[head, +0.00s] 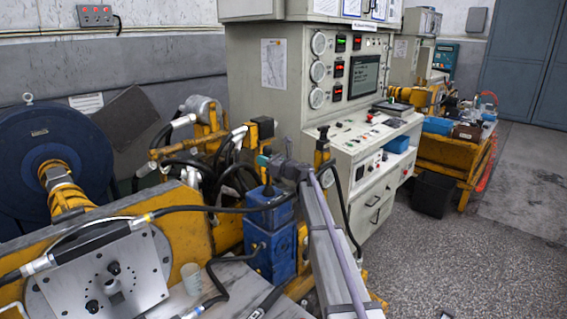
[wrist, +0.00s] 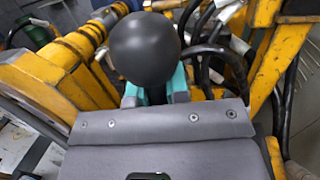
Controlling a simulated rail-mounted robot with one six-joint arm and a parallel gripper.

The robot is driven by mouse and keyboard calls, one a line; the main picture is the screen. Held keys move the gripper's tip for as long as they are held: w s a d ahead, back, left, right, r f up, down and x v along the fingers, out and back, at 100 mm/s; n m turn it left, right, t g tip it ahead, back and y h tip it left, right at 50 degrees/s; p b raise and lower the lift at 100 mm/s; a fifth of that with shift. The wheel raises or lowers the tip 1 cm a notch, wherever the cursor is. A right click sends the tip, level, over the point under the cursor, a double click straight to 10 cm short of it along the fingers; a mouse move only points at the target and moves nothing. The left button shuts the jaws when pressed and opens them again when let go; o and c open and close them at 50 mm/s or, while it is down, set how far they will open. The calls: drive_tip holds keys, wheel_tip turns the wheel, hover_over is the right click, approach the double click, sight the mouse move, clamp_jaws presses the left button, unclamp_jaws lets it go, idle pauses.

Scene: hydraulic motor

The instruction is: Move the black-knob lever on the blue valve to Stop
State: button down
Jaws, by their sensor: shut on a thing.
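The blue valve (head: 270,240) stands upright in the middle of the head view, beside the yellow frame. My gripper (head: 264,160) is above the valve's top, at the end of my grey arm. In the wrist view, the round black knob (wrist: 145,48) of the lever sits just beyond my gripper (wrist: 155,92). The teal fingers are closed around the lever near the knob, and the knob hides part of the grip. The lever's shaft is mostly hidden, and I cannot read a Stop mark in either view.
A control cabinet (head: 345,110) with gauges and a screen stands behind the valve. Yellow metalwork (wrist: 60,75) and hoses crowd the knob.

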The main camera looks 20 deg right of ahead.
drive_tip(key=c, duration=1.1)
unclamp_jaws()
drive_tip(key=b+v, duration=0.1)
drive_tip(key=v, duration=0.9)
drive_tip(key=shift+s+d, duration=0.25)
drive_tip(key=shift+s, duration=0.1)
